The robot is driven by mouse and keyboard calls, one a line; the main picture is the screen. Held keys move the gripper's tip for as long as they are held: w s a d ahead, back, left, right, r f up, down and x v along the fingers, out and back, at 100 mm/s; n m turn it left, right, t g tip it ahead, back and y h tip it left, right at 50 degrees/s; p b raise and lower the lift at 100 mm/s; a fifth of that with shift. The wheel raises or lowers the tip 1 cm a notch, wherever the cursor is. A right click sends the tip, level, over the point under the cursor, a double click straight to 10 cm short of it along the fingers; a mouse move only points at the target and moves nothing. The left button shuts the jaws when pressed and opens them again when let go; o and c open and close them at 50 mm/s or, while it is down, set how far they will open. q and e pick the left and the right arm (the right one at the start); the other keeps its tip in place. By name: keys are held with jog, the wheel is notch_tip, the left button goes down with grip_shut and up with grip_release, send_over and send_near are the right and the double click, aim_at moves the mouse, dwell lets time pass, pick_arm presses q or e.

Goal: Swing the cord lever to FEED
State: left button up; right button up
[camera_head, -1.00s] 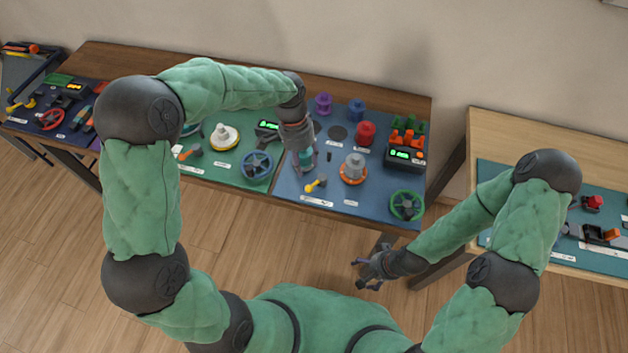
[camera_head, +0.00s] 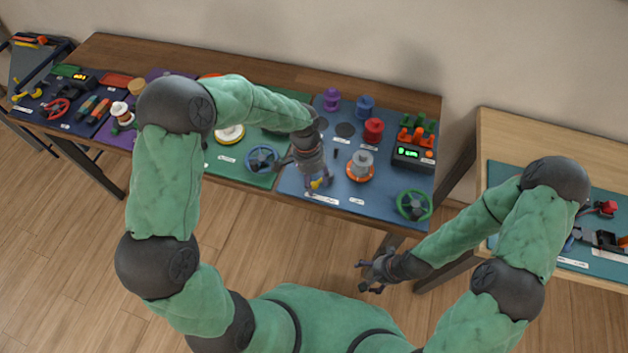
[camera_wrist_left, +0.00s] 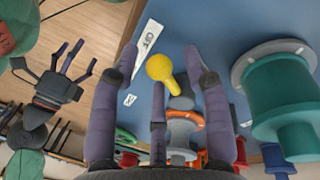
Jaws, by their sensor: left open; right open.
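The cord lever has a yellow knob (camera_head: 317,184), near the front edge of the blue mat, partly covered by my left gripper in the head view. The knob also shows in the left wrist view (camera_wrist_left: 160,68). My left gripper (camera_head: 313,179) is open over the lever, with its fingers spread around the knob in the picture. I cannot tell whether any finger touches it. A white label (camera_wrist_left: 148,42) lies beside the lever; its text is hard to read. My right gripper (camera_head: 370,274) is open and empty, in front of the bench.
A grey spool on an orange ring (camera_head: 361,165) stands right of the lever. A green handwheel (camera_head: 413,205) is at the mat's front right. A black box with a green display (camera_head: 411,156) is behind it. A teal spool (camera_wrist_left: 288,95) stands close in the left wrist view.

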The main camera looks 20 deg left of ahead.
pick_arm(q)
grip_shut()
jog(key=shift+s+d+n, duration=0.25)
jog(key=shift+d+n, duration=0.1)
jog(key=shift+n, duration=0.65)
jog(key=n, duration=0.1)
jog(key=d+n, duration=0.1)
jog(key=shift+s+d+n+t+p, duration=0.1)
jog(key=shift+s+n+t+p, duration=0.1)
jog(key=shift+n+t+p, duration=0.15)
jog(key=d+n, duration=0.1)
jog(key=n, duration=0.2)
jog(key=shift+d+n+t, duration=0.25)
jog(key=shift+d+t, duration=0.1)
jog(key=shift+w+d+n+t+b, duration=0.15)
jog(key=shift+d+n+b, duration=0.2)
jog(key=shift+n, duration=0.4)
jog(key=shift+s+d+n+t+b, duration=0.1)
jog(key=shift+d+n+b, duration=0.3)
jog(key=shift+n, duration=0.4)
jog(key=shift+w+d+n+t+b, duration=0.1)
jog(key=shift+d+n+t+b, duration=0.1)
jog(key=shift+n+b, duration=0.4)
jog(key=shift+n, duration=0.25)
